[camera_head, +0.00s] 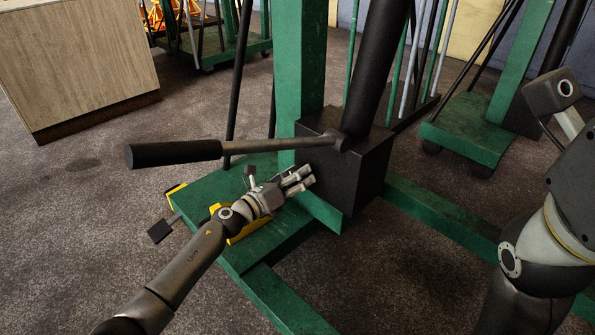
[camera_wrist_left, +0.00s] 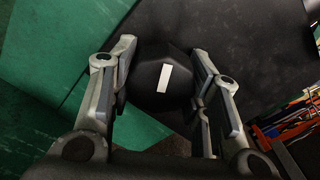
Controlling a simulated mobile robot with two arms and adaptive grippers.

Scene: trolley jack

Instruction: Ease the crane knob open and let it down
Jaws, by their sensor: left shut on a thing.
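The crane has a green frame with a black pump block (camera_head: 358,170) at the foot of its green post (camera_head: 300,70). The black knob (camera_wrist_left: 165,78) with a white mark shows in the left wrist view, in front of the block and between my fingers. The white mark leans slightly from upright. My left gripper (camera_head: 302,180) is shut on the knob, low at the block's left face. It also shows in the left wrist view (camera_wrist_left: 163,95). In the head view the knob is hidden by the fingers. My right arm is at the right; its gripper is out of view.
A long pump handle (camera_head: 190,152) with a black grip sticks out left from the block, above my left gripper. The green base (camera_head: 285,300) and legs spread below. A wooden cabinet (camera_head: 75,60) stands at back left. Another green crane base (camera_head: 468,135) is at right.

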